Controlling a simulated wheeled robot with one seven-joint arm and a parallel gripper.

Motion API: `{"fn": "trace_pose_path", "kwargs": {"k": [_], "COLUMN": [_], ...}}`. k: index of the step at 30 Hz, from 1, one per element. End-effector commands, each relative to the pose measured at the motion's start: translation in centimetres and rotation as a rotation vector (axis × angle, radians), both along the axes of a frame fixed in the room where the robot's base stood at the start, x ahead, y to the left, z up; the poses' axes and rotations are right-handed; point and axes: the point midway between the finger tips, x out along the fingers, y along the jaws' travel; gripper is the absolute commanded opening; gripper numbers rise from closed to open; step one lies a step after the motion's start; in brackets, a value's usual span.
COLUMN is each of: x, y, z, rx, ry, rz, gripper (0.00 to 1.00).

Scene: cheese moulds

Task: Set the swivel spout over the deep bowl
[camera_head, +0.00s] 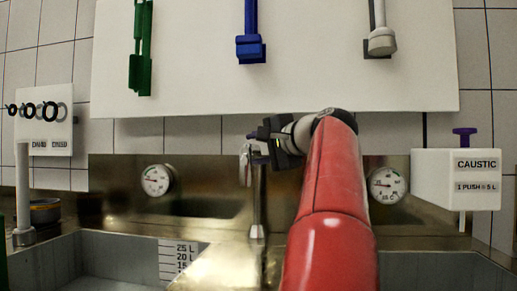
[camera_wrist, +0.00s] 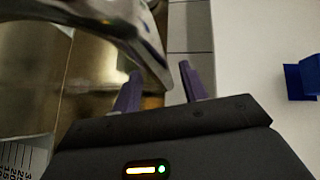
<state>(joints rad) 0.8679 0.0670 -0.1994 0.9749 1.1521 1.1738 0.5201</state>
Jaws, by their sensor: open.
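The swivel spout (camera_head: 246,167) is a silver metal tube on an upright post (camera_head: 258,215) behind the divider between two sink bowls. Its free end shows just left of the post. My gripper (camera_head: 258,148) is at spout height, open. In the wrist view the curved spout (camera_wrist: 118,22) runs across the upper left, its end by the tips of my purple fingers (camera_wrist: 160,88). I cannot tell whether it lies between them or beyond. The left bowl (camera_head: 110,250) has a litre scale on its wall. The right bowl (camera_head: 435,268) is partly hidden by my arm. Which is deeper is unclear.
Two dial gauges (camera_head: 156,180) (camera_head: 388,185) sit on the metal backsplash. A white board (camera_head: 300,85) with green, blue and white hanging tools is above. A caustic dispenser (camera_head: 457,180) is at right. A grey upright pipe (camera_head: 23,195) stands at left.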

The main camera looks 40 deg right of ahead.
Motion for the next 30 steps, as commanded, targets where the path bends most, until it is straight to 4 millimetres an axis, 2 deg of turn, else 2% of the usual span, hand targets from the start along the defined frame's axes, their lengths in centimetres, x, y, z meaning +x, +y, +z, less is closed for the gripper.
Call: {"fn": "trace_pose_path", "kwargs": {"k": [5, 15, 18, 29, 30], "x": [-0.6, -5.9, -7.0, -7.7, -7.7], "y": [0.0, 0.3, 0.3, 0.4, 0.4], "z": [0.1, 0.9, 1.0, 1.1, 1.1], "rx": [-0.001, -0.002, 0.0, 0.0, 0.0], "ry": [-0.001, -0.001, 0.0, 0.0, 0.0], "rz": [-0.003, -0.004, -0.002, 0.0, 0.0], "gripper": [0.43, 0.43, 0.43, 0.43, 0.38]}}
